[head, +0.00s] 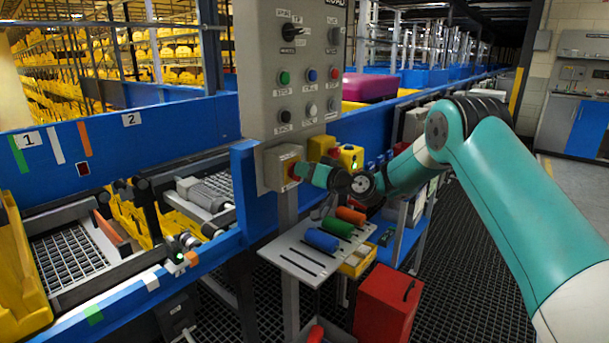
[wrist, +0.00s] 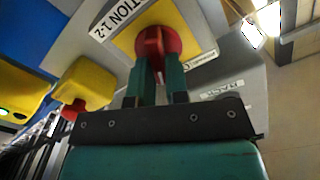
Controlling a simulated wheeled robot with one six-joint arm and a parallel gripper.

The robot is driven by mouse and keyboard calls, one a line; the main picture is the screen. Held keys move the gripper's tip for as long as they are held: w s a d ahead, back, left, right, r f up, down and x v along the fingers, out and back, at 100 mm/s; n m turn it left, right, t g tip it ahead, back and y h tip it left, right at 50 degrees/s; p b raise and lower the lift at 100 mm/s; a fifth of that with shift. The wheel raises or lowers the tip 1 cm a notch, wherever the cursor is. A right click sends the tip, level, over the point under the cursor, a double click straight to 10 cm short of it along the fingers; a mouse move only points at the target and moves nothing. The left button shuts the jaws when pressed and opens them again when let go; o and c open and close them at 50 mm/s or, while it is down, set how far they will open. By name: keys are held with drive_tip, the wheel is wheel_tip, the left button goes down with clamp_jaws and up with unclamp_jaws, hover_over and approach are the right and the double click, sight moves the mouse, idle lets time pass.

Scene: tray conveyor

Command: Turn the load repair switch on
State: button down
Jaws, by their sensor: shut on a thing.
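My gripper (head: 303,171) is at a small beige box (head: 271,168) below the grey control panel (head: 262,65), at a red knob on the box's face. In the wrist view, my gripper (wrist: 158,72) is shut on the red knob (wrist: 155,38), which sits on a square yellow plate (wrist: 122,42). A label above the plate ends in "TION 1-2". The panel has a black rotary switch (head: 290,32) at upper left and another (head: 334,35) at upper right. I cannot make out any wording about load repair.
A yellow box with a red button (wrist: 85,82) is close beside my gripper. A shelf with blue (head: 322,240), green (head: 337,227) and orange (head: 351,215) cylinders is below. A red toolbox (head: 386,303) stands on the floor. The blue conveyor frame (head: 200,120) runs behind.

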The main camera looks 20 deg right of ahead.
drive_tip(key=m, duration=0.8)
drive_tip(key=m+p, duration=0.1)
drive_tip(key=m, duration=0.3)
drive_tip(key=shift+w+d+f+m, duration=0.15)
drive_tip(key=shift+d+f+m, duration=0.15)
drive_tip(key=shift+f, duration=0.1)
idle(0.3)
drive_tip(key=c, duration=1.1)
unclamp_jaws()
drive_tip(key=b+v, duration=0.3)
drive_tip(key=v, duration=1.4)
drive_tip(key=shift+s+d+b, duration=0.1)
drive_tip(key=shift+s+b, duration=0.1)
drive_tip(key=shift+b, duration=0.2)
